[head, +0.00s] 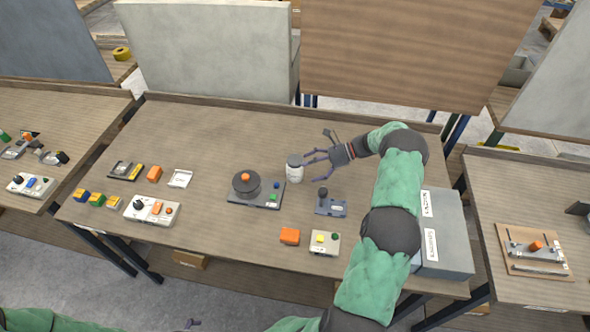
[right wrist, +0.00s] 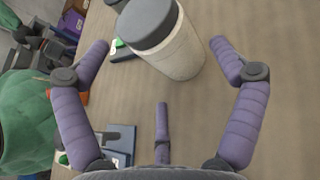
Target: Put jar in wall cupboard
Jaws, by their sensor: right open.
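The jar (head: 295,168), white with a grey lid, stands upright near the middle of the table. It also shows in the right wrist view (right wrist: 172,48), at the top between my finger ends. My right gripper (head: 311,162) is open just to the right of the jar, its purple fingers spread toward it; I see no clear contact. A grey box (head: 452,215) with two white labels stands at the table's right end, partly behind my right arm. I cannot tell whether it is the cupboard. Of my left arm, only a green sleeve and perhaps a small fingertip show at the bottom edge.
A round dark pot-like device (head: 246,187) with an orange knob stands left of the jar. A small blue joystick base (head: 330,207) is just below the gripper. An orange block (head: 290,236) and a button box (head: 325,242) lie nearer. The table behind the jar is clear.

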